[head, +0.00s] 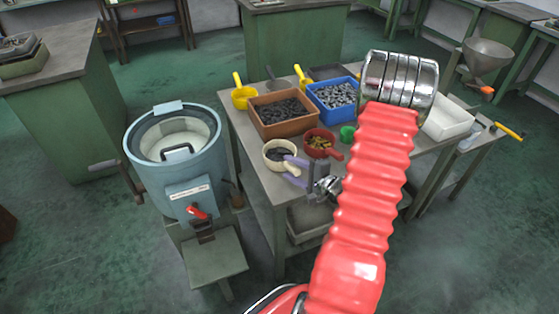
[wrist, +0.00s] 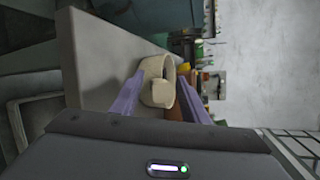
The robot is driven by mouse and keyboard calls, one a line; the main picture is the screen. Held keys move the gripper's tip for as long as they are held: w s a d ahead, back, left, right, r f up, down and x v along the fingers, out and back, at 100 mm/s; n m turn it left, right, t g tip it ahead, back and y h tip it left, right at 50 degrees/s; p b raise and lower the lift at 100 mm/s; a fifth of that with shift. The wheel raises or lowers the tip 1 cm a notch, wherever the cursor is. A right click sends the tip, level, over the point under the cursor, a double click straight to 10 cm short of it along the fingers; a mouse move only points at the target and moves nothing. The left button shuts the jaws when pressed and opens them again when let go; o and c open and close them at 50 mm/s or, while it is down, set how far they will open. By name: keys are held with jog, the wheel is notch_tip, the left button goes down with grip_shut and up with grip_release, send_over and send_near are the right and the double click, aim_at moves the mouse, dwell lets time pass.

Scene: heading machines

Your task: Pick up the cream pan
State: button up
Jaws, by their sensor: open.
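The cream pan (head: 276,147) stands on the table with dark small parts inside, its handle (head: 292,168) pointing toward my gripper. My gripper (head: 294,171) has purple fingers and is at the handle, low over the table's near edge. In the wrist view the cream pan (wrist: 153,66) is straight ahead, with the handle's end toward the camera. The open fingers of my gripper (wrist: 162,82) lie on either side of the handle. I cannot tell whether either finger touches it.
A red pan (head: 320,141) with brass-coloured parts stands close to the right. Behind are a brown bin (head: 272,128), a blue bin (head: 350,109) and a yellow pan (head: 243,97). A round blue-grey machine (head: 160,183) stands left of the table. A green cup (head: 347,133) is nearby.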

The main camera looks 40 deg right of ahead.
jog(key=shift+c, duration=0.3)
grip_shut()
dwell(0.6)
